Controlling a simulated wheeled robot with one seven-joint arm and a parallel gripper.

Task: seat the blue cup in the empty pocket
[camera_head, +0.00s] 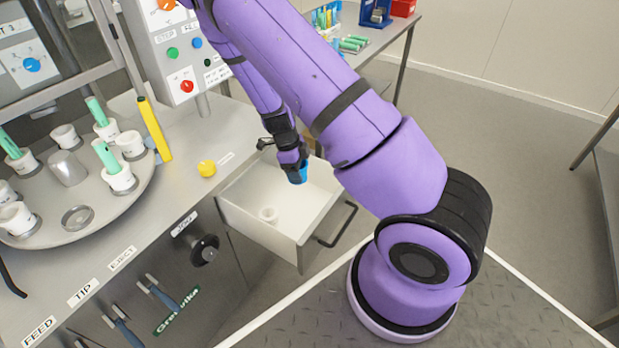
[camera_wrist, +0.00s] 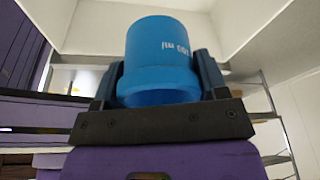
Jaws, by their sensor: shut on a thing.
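The blue cup (camera_head: 299,176) is in my gripper (camera_head: 293,165), above the open drawer. In the wrist view the blue cup (camera_wrist: 160,62) sits between the two fingers, which press on its sides; white lettering on it reads upside down. The round grey turntable (camera_head: 110,202) at the left carries white cups, some with green tubes in them, and a metal cup. An empty pocket (camera_head: 78,218) shows as a bare metal ring near the turntable's front. My gripper is well to the right of it.
A yellow upright post (camera_head: 154,128) and a yellow knob (camera_head: 207,168) stand right of the turntable. The control box (camera_head: 188,50) rises behind. A bench with coloured items (camera_head: 352,43) is at the back.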

